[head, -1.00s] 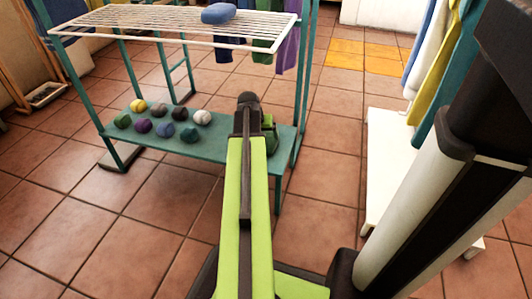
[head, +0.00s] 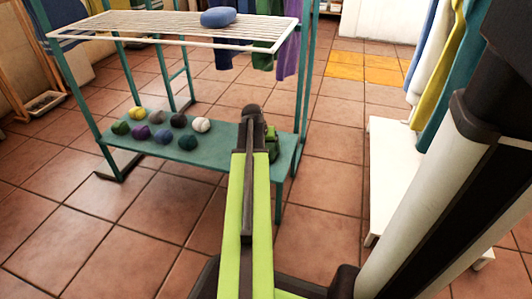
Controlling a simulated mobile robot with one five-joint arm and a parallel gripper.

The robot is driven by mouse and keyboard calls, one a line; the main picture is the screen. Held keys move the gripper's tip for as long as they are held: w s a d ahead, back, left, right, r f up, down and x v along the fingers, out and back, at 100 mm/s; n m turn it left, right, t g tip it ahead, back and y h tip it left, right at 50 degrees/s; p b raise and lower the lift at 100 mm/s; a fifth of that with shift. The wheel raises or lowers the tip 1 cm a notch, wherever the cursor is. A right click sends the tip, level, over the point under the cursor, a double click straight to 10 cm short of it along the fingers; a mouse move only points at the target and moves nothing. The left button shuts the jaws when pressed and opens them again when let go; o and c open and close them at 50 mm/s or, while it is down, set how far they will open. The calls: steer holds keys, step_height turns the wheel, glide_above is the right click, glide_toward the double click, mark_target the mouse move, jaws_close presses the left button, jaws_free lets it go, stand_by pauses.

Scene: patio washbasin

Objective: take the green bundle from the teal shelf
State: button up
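The teal shelf (head: 215,150) is the low board of a teal drying rack, left of centre. A green bundle (head: 272,143) shows at its right part, just right of my arm's dark end and partly hidden by it. My gripper (head: 252,112) is at the far end of the lime arm, over the shelf's right part. Its fingers are hidden, so I cannot see whether they touch the bundle or are open or shut.
Several small coloured balls, including a white one (head: 201,125), lie on the shelf's left and middle. A wire rack (head: 165,25) above holds a blue bundle (head: 218,17). A white bench (head: 392,180) stands at right. Tiled floor in front is clear.

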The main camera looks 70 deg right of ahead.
steer(key=shift+c, duration=1.1)
steer(key=shift+r, duration=0.1)
